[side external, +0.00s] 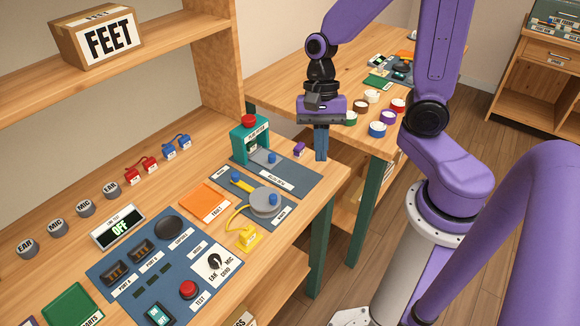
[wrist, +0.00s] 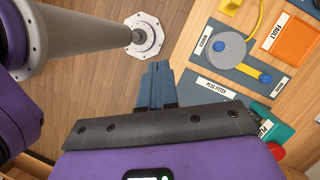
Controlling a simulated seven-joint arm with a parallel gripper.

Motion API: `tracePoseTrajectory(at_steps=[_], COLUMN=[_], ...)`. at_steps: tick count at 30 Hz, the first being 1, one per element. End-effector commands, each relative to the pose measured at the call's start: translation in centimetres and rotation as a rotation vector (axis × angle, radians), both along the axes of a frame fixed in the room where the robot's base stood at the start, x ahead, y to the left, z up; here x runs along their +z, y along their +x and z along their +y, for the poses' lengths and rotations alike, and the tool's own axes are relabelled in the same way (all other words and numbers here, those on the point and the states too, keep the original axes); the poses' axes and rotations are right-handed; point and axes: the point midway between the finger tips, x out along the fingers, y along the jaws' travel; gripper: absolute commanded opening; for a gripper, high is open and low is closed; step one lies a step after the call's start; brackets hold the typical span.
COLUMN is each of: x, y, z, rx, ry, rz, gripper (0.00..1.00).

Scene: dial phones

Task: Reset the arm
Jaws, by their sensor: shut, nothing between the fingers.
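My gripper (side external: 321,155) hangs at the right edge of the workbench, pointing down, above the gap between the bench and the back table. Its blue fingers are together with nothing between them. In the wrist view the shut fingers (wrist: 157,75) point out over the wooden floor, apart from the bench. My purple arm reaches in from the right in the side view.
The teal plug fitter (side external: 249,140) with a red button stands left of my gripper. A grey disc winder (side external: 266,203), an orange fault tray (side external: 205,203) and a blue control panel (side external: 125,270) lie on the bench. Several coloured cups stand on the back table (side external: 280,75).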

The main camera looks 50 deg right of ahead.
Motion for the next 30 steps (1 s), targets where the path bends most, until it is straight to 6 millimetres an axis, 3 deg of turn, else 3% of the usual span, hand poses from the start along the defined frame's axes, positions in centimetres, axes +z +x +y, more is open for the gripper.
tracePoseTrajectory(at_steps=[15, 21, 25, 30], x=[2.9, 3.8, 4.3, 4.5], y=[-7.1, -9.2, -10.0, -10.4], z=[0.9, 0.9, 0.9, 0.9], rx=[1.354, 1.809, 1.993, 2.085], ry=[0.063, 0.082, 0.087, 0.09], rz=[-0.307, -0.393, -0.426, -0.44], gripper=[0.0, 0.0, 0.0, 0.0])
